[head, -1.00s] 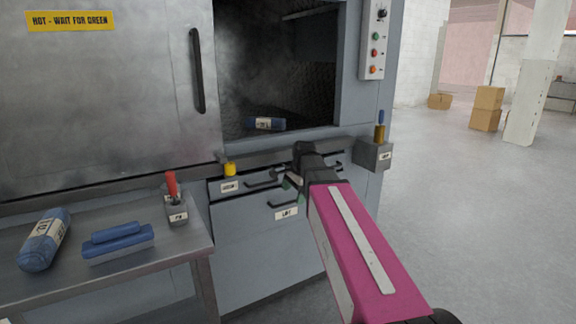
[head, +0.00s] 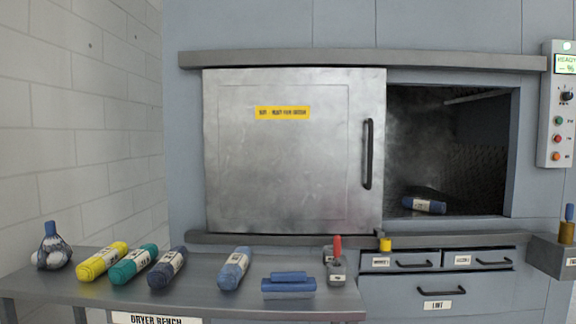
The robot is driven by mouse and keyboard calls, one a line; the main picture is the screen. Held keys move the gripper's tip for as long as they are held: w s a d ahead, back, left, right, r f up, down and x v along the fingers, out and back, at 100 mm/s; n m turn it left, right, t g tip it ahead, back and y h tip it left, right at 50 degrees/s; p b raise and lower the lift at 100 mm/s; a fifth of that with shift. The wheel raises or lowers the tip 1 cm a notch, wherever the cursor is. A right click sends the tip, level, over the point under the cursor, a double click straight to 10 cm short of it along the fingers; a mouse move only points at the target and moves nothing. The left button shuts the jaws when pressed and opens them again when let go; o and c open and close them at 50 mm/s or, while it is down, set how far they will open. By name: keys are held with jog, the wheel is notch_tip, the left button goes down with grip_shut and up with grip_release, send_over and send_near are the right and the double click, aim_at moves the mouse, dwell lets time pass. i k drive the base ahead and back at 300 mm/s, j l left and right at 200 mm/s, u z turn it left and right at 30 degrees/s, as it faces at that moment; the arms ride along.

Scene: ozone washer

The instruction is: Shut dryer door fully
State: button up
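The dryer door (head: 290,170) is a grey metal sliding panel with a yellow "HOT - WAIT FOR GREEN" sign and a black vertical handle (head: 367,154) near its right edge. It hangs on a rail (head: 350,60) and stands to the left of the dryer opening (head: 460,140), which is uncovered. A blue rolled bundle (head: 424,205) with a white label lies inside on the opening's floor. My gripper is not visible in the head view now.
The bench (head: 200,301) below the door holds several rolled bundles, a netted bag (head: 51,247), a blue-topped block (head: 288,285) and a red-handled item (head: 337,262). Drawers (head: 437,290) lie below the opening. A control panel (head: 556,110) is at right.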

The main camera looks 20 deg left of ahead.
aim_at(287, 150)
jog(key=k+u, duration=0.15)
jog(key=u, duration=0.35)
jog(key=k+j+u, duration=0.1)
jog(key=u, duration=0.4)
jog(key=l+u, duration=0.4)
jog(key=l, duration=0.15)
jog(key=k+l+u, duration=0.15)
jog(key=l+u, duration=0.2)
jog(key=l, duration=0.15)
jog(key=k+l, duration=0.25)
jog(key=k, duration=0.25)
jog(key=i+j, duration=0.2)
jog(key=i, duration=0.3)
